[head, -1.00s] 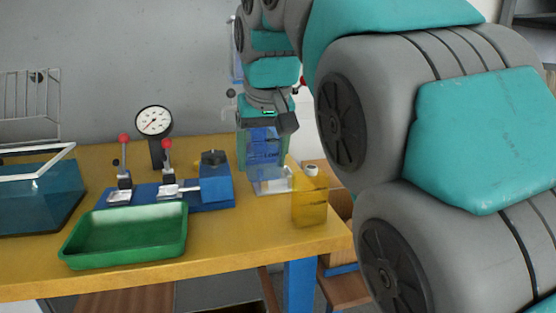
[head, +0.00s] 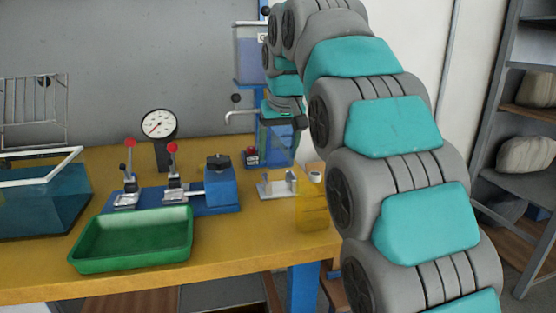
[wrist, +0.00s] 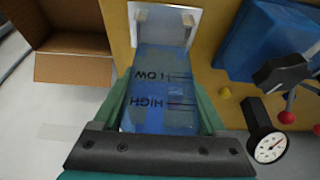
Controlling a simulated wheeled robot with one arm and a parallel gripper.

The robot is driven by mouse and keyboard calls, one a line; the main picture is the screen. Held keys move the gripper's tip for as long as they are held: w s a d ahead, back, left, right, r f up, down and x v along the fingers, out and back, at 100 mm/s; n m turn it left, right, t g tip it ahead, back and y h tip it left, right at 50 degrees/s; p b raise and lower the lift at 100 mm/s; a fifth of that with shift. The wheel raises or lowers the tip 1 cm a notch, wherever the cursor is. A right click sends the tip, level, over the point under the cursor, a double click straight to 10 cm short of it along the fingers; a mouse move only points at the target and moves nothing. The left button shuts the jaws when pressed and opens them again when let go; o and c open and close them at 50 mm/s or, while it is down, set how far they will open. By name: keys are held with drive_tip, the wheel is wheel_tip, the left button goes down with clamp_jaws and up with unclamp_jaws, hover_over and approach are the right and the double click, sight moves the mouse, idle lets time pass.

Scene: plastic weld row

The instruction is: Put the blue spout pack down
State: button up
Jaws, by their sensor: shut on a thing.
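The blue spout pack (wrist: 160,95) is a flat translucent blue pouch with dark HIGH and LOW marks, which read upside down in the wrist view. My gripper (wrist: 163,108) is shut on it, with a green finger along each side. In the head view my gripper (head: 279,150) hangs over the back right of the yellow bench, and the pack (head: 279,138) shows blue between the fingers. A small pale metal stand (head: 272,189) with upright posts is on the bench below. In the wrist view the stand (wrist: 180,14) lies beyond the pack's far end; I cannot tell whether they touch.
A yellow translucent container (head: 312,212) stands at the bench's right edge. A green tray (head: 130,238), a blue clamp fixture (head: 222,186) and a dial gauge (head: 159,125) are to the left. An open cardboard box (wrist: 75,66) shows in the wrist view. A blue post with a tank (head: 250,55) stands behind.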

drive_tip(key=shift+f, duration=1.4)
drive_tip(key=shift+f, duration=0.1)
